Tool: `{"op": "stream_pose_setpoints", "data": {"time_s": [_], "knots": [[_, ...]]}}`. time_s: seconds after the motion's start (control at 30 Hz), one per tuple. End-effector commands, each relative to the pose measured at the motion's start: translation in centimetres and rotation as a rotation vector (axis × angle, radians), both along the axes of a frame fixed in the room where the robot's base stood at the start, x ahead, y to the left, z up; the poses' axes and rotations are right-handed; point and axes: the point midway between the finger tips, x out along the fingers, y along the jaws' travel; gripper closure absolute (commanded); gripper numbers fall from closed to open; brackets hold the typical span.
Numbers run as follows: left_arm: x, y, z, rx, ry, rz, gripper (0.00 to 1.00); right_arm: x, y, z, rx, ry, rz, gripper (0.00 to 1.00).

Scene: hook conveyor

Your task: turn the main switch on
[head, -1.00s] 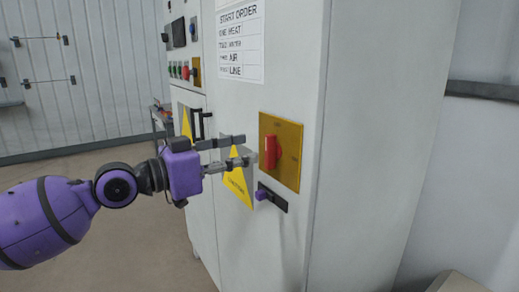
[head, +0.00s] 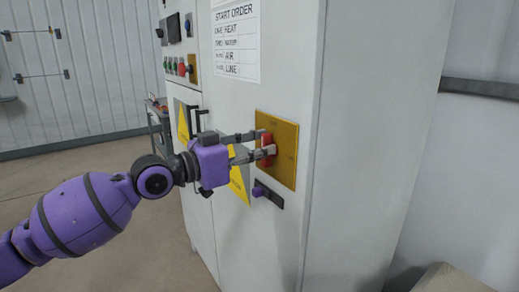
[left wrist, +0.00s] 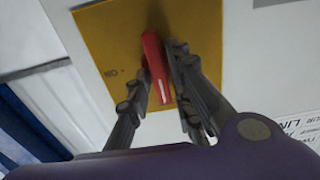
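The main switch is a red handle (head: 266,143) on a yellow plate (head: 286,160) on the front of a pale cabinet. In the left wrist view the red handle (left wrist: 156,68) stands out from the yellow plate (left wrist: 105,35), with an upside-down "ON" mark to its left. My left gripper (head: 266,143) is at the switch, its fingers on either side of the handle. In the left wrist view the fingers (left wrist: 159,62) are apart, very close to the handle; I cannot tell whether both touch it. My right gripper is not in view.
A small dark holder with a purple piece (head: 259,191) sits just below the plate. A start-order sheet (head: 236,45) is above. A black door handle (head: 198,118), yellow warning signs and a row of buttons (head: 180,68) are to the left. Floor at left is open.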

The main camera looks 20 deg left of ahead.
Motion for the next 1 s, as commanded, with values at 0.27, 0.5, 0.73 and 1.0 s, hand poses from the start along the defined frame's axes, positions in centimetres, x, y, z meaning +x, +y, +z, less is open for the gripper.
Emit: {"op": "stream_pose_setpoints", "data": {"time_s": [0.27,0.5,0.73,1.0], "knots": [[0.0,0.0,0.0,0.001,-0.001,0.000,1.00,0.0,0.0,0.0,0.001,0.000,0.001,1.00],[0.0,0.0,-0.1,0.030,-0.021,0.000,1.00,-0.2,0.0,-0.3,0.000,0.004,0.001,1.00],[-0.1,-0.1,-0.2,0.131,-0.098,-0.001,1.00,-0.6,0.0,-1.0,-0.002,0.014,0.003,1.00],[-0.2,-0.2,-0.2,0.323,-0.246,-0.001,1.00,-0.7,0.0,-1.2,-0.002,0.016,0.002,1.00]]}}
